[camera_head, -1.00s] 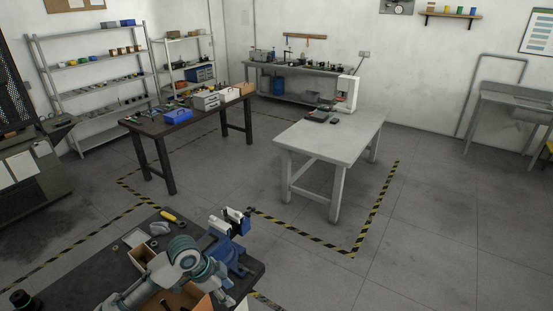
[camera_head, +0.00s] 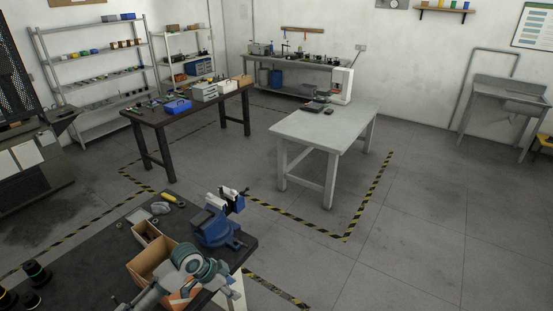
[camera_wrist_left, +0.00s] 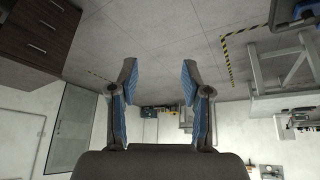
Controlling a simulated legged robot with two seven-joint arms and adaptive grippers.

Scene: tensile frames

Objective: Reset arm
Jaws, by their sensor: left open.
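My left arm (camera_head: 203,270) comes in at the bottom of the head view, in front of the dark workbench (camera_head: 75,250). Its bent joint overlaps the right side of an open cardboard box. I cannot make out the fingers there. In the left wrist view, my left gripper (camera_wrist_left: 158,70) is open, with its two blue-padded fingers well apart and nothing between them. That view is upside down, with floor and distant furniture beyond the fingers. My right gripper is in neither view.
On the workbench are a blue vise (camera_head: 216,228), the cardboard box (camera_head: 146,268), a yellow-handled tool (camera_head: 172,198) and black round parts (camera_head: 36,273). A grey table (camera_head: 325,128) and a dark table (camera_head: 190,108) stand beyond. Open floor lies to the right.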

